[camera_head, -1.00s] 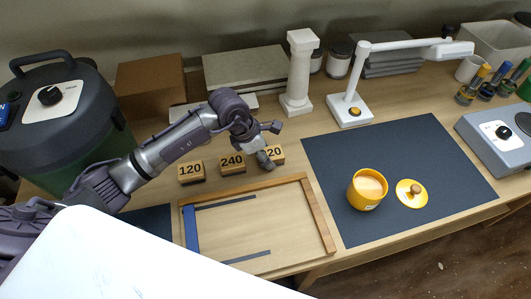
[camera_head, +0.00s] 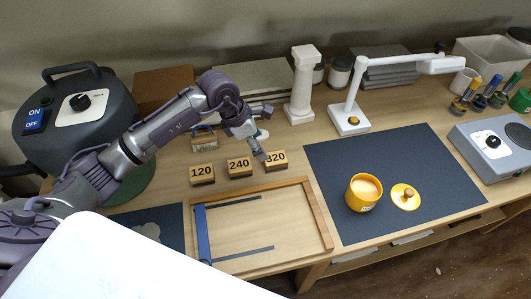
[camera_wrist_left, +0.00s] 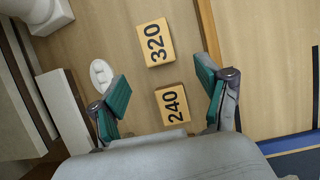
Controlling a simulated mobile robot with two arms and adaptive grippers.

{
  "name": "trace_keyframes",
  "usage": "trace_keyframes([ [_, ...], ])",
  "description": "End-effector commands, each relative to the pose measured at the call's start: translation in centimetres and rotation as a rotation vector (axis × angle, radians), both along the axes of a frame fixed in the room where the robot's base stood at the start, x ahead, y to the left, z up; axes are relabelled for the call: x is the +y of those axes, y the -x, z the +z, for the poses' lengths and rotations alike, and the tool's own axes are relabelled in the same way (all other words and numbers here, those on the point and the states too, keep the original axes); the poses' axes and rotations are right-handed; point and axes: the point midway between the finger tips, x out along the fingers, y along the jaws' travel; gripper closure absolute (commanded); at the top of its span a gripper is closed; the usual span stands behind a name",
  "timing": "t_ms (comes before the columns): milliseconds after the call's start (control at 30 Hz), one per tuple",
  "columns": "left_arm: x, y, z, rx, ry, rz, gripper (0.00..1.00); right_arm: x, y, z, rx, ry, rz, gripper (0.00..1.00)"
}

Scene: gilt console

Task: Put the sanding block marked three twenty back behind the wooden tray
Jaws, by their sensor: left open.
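The sanding block marked 320 (camera_head: 277,163) stands on the table just behind the right part of the wooden tray (camera_head: 318,217), at the right end of a row with the 240 block (camera_head: 240,167) and the 120 block (camera_head: 203,175). The 120 block is hidden there. My right gripper is not in view.
A white pillar (camera_head: 302,85) and a lamp (camera_head: 350,118) stand behind to the right. A dark mat (camera_head: 410,160) holds a yellow jar (camera_head: 363,193) and its lid. A small white oval object (camera_wrist_left: 102,75) lies beside the blocks.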

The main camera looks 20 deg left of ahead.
Motion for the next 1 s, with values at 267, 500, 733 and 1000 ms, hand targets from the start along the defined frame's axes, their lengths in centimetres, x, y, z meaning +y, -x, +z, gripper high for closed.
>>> trace_keyframes([
  [267,1.2,-0.4,2.7,0.0,0.001,0.002,0.24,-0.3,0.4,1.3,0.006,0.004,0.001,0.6],
  [500,1.3,-0.4,2.8,0.0,0.001,0.002,0.24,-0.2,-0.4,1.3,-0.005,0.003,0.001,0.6],
  [733,1.2,-0.4,2.8,0.001,0.0,0.002,0.24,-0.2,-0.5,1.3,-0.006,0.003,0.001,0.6],
  [1000,1.2,-0.4,2.8,0.001,0.0,0.002,0.24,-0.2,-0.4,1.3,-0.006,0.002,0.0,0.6],
])
